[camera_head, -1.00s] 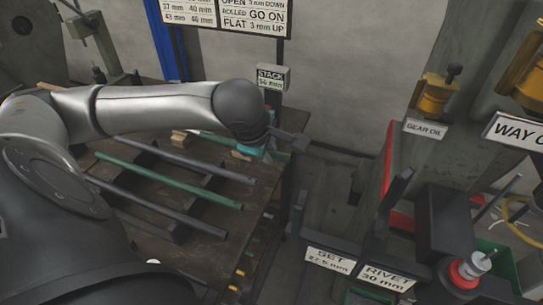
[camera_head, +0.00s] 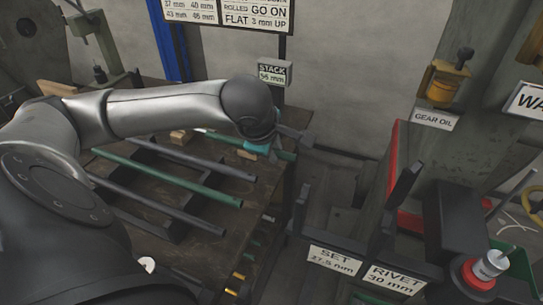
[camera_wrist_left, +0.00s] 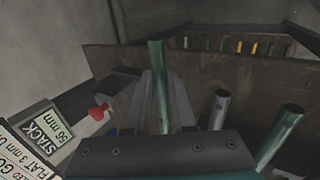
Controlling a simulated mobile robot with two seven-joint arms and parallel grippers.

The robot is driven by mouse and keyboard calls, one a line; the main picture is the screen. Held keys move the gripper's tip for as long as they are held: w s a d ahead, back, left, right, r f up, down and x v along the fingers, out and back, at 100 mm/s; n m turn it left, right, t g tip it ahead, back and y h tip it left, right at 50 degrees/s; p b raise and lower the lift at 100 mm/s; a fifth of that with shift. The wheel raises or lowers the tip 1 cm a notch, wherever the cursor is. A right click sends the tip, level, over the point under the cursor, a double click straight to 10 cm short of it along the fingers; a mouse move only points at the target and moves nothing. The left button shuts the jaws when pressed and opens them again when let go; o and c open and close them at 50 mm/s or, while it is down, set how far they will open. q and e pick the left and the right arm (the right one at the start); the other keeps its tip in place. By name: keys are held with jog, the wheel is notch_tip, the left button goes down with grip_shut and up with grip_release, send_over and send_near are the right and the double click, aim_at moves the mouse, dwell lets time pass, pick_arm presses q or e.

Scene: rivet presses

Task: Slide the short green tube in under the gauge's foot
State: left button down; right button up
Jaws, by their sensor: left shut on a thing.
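The short green tube (camera_wrist_left: 159,85) stands out between the fingers of my left gripper (camera_wrist_left: 164,105) in the left wrist view. The gripper is shut on it. In the head view only a bit of green tube (camera_head: 287,155) shows beside my left gripper (camera_head: 277,145), at the table's back right corner. The gauge (camera_head: 274,73) carries a sign reading STACK 56 mm and stands just behind the gripper; its sign also shows in the wrist view (camera_wrist_left: 46,137). The gauge's foot is largely hidden by my arm and gripper, so I cannot tell whether the tube is under it. My right gripper is not in view.
A long green tube (camera_head: 190,185) lies between grey tubes (camera_head: 205,165) on dark supports on the table (camera_head: 130,208). A wooden block (camera_head: 178,137) lies behind them. Dark uprights with SET and RIVET labels (camera_head: 333,260) stand at front right. A gear oil cup (camera_head: 440,88) is further right.

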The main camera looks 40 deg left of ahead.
pick_arm(q)
jog(key=w+a, duration=0.1)
jog(key=w, duration=0.2)
jog(key=w+a+b, duration=0.1)
jog(key=w, duration=0.2)
jog(key=w+a+f+b, duration=0.1)
jog(key=w, duration=0.2)
jog(key=shift+w, duration=0.4)
jog(key=shift+w+a+f, duration=0.1)
jog(key=shift+w, duration=0.05)
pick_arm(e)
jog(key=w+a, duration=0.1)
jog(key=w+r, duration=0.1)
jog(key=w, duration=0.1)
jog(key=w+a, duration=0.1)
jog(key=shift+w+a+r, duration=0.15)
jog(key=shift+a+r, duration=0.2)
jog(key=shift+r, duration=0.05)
pick_arm(q)
jog(key=shift+f+b, duration=0.35)
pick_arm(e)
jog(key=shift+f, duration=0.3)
pick_arm(q)
jog(key=c, duration=0.7)
grip_release()
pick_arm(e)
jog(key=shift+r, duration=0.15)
